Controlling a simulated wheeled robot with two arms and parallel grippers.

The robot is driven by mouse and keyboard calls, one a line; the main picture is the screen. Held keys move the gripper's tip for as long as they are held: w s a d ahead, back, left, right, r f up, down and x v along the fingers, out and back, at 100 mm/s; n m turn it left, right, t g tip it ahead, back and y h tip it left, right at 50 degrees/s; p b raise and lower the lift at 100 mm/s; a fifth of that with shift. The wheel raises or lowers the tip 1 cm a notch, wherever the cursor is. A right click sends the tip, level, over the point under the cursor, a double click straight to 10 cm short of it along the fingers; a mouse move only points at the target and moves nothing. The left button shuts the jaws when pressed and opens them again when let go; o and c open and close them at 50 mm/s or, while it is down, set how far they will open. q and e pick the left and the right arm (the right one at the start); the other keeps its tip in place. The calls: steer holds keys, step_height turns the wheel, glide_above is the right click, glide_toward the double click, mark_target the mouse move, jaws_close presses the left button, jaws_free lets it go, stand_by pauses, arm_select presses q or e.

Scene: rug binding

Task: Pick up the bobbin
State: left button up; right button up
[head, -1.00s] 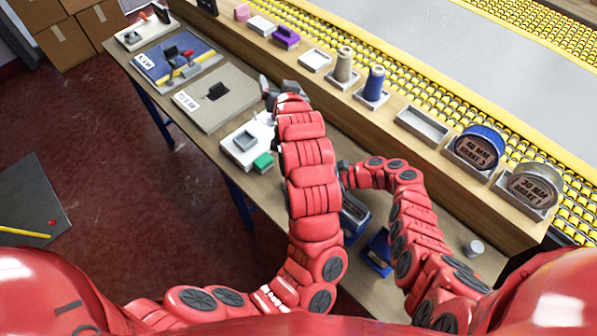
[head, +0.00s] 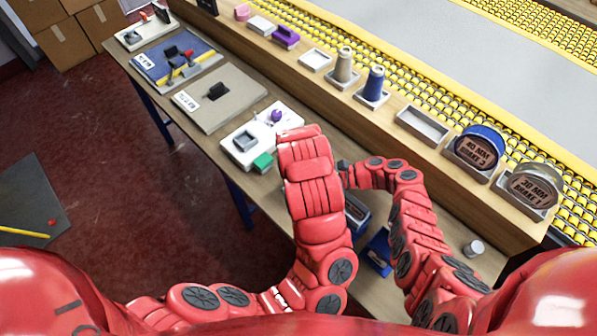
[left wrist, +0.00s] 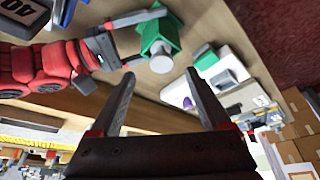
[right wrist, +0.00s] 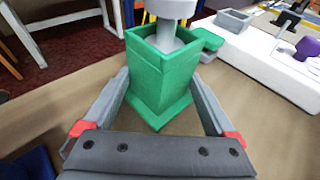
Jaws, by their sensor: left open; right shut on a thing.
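A grey flanged bobbin (right wrist: 172,12) stands in a green square holder (right wrist: 160,75) in the right wrist view. My right gripper (right wrist: 158,98) is shut on the holder, with a finger on each side. The left wrist view shows the bobbin's round grey end (left wrist: 161,64) sticking out of the green holder (left wrist: 160,35). My left gripper (left wrist: 161,75) is open and empty there, its fingertips on either side of the bobbin's end in the picture; I cannot tell the depth between them. In the head view, my arms hide the bobbin, the holder and my left gripper.
A white machine base (head: 262,132) with a purple knob (head: 276,115) and a green block (head: 263,162) stands on the bench, left of my left arm.

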arm_select(q)
steer(key=x, duration=0.5)
steer(key=shift+w+a+f, duration=0.15)
steer(key=shift+w+f, duration=0.05)
steer(key=shift+f, duration=0.1)
steer(key=shift+c, duration=0.3)
jaws_close()
step_height(320, 180, up, 10)
arm_select(e)
steer(key=o, duration=0.6)
steer(key=shift+o, duration=0.2)
